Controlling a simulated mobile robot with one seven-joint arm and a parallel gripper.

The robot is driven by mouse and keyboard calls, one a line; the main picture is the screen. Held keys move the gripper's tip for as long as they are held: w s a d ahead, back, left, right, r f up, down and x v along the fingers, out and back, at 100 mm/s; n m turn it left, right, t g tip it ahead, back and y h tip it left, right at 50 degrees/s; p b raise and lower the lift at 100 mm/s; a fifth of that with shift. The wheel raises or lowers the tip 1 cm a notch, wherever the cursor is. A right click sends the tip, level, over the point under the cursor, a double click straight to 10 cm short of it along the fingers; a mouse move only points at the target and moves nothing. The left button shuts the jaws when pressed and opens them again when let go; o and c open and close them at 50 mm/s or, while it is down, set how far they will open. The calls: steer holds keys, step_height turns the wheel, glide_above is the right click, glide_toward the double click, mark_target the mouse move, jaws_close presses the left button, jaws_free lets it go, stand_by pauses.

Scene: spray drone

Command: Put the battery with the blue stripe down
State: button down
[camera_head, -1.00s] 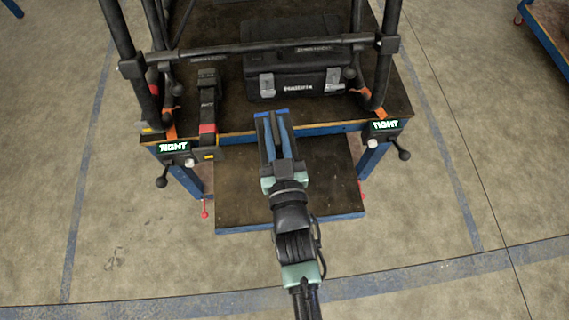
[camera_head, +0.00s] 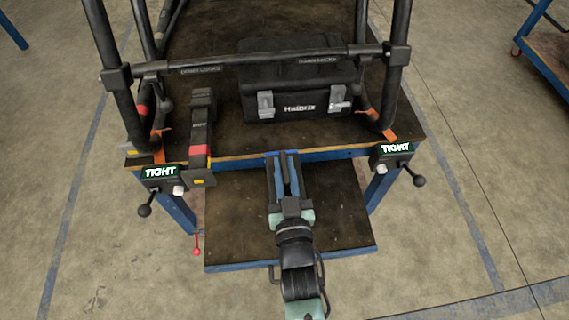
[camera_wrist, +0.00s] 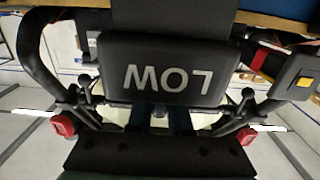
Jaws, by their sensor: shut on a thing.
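My gripper (camera_head: 290,205) is shut on a dark battery with blue along its edges (camera_head: 273,182), seen from above in the head view. The far end of the battery appears at the table's front edge; I cannot tell whether it touches. In the wrist view a dark plate reading LOW, upside down (camera_wrist: 155,72), fills the upper middle, apparently the end of the held battery. The gripper's fingertips are mostly hidden there.
The table (camera_head: 225,125) carries a black toolbox (camera_head: 297,100) and a black tube frame (camera_head: 230,63). Two TIGHT clamps (camera_head: 160,173) (camera_head: 394,149) hang at its front corners. A lower shelf (camera_head: 335,225) lies under my gripper. Table surface between red-striped battery and right leg is partly free.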

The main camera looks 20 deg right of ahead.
steer(key=shift+w+f+b, duration=0.1)
steer(key=shift+f+b, duration=0.55)
steer(key=shift+f, duration=0.95)
steer(key=shift+f, duration=0.15)
steer(key=c, duration=1.2)
jaws_free()
steer(key=shift+f, duration=0.3)
steer(key=o, duration=0.4)
steer(key=shift+c, duration=0.2)
steer(key=shift+r, duration=0.1)
steer(key=shift+r, duration=0.2)
steer(key=p+v, duration=0.1)
steer(key=v, duration=1.1)
steer(key=shift+p, duration=0.35)
